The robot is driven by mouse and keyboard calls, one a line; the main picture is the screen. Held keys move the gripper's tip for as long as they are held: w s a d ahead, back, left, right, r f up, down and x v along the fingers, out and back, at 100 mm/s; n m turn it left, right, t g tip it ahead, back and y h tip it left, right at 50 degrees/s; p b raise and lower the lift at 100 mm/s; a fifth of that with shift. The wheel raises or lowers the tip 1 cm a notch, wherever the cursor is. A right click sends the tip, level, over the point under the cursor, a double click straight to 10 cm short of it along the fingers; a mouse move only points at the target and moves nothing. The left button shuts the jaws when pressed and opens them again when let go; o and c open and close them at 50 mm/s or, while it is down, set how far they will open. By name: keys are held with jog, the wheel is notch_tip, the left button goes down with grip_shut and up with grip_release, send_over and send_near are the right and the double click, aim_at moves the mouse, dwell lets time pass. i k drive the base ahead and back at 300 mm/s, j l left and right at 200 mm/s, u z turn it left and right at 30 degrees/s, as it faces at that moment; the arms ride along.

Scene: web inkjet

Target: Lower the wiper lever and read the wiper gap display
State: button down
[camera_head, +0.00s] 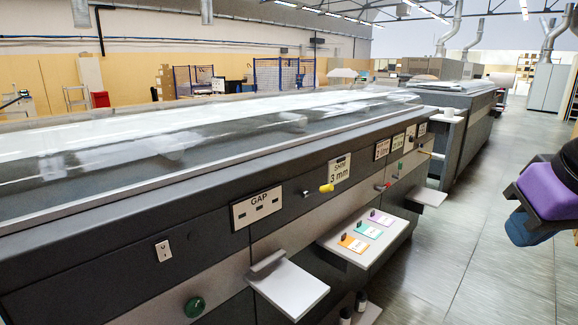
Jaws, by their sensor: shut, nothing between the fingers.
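A panel marked GAP (257,207) is on the dark front of the long machine. Its three small windows show dark marks that I cannot read. To its right, a lever with a yellow knob (326,188) sticks out beside a plate reading SHIM 3 mm (339,173). Farther along is a lever with a red knob (384,187), then a small green knob (400,168) and another yellow-tipped lever (430,153). I cannot tell which lever is the wiper lever. My gripper's fingers are not visible.
A grey shelf (288,288) juts out below the GAP panel. A tray (378,240) with coloured cards and a farther shelf (427,196) also jut out. A green button (195,307) is low at left. The grey floor (480,260) along the machine is clear.

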aim_at(323, 189)
jog(key=i+j, duration=0.25)
jog(key=i, duration=0.3)
jog(key=i+j, duration=0.3)
jog(key=i, duration=0.2)
